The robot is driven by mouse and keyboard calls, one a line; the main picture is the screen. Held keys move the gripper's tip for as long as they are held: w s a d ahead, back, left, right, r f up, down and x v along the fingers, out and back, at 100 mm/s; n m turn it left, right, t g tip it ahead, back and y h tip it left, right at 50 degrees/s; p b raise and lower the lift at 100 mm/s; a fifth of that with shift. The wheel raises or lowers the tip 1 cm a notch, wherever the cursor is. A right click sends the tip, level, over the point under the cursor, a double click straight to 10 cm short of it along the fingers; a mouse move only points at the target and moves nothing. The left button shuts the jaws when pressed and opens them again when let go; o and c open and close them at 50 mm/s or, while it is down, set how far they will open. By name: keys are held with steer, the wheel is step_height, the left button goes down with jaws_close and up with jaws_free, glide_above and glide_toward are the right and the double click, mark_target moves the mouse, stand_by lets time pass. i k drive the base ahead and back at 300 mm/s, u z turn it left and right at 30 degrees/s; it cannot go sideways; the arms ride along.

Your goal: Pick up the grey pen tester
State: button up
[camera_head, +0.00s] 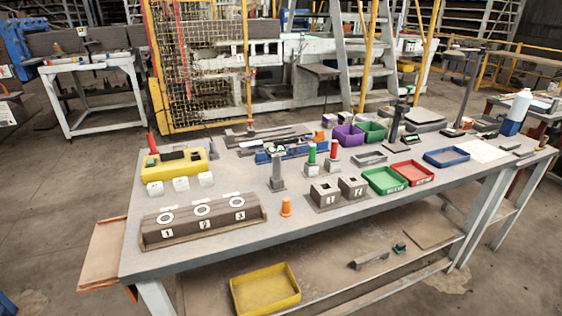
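A slim grey upright piece (277,172) stands in a small grey base near the middle of the workbench (290,232); it looks like the grey pen tester, though its details are too small to be sure. A green-topped piece (311,155) and a red-topped piece (334,151) of similar shape stand behind it to the right. My gripper does not show in this view.
A brown block numbered 1 to 3 (160,237) lies front left. An orange piece (286,207), grey boxes (326,197), a green tray (385,187) and a red tray (413,180) are nearby. A yellow block (172,170) sits back left. The front strip is mostly clear.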

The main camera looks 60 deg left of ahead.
mark_target(275, 153)
steer(key=z, duration=0.35)
steer(key=i, duration=0.1)
steer(key=u, duration=2.65)
steer(key=k, duration=0.9)
steer(key=u, duration=0.15)
steer(key=i, duration=0.9)
steer(key=z, duration=0.05)
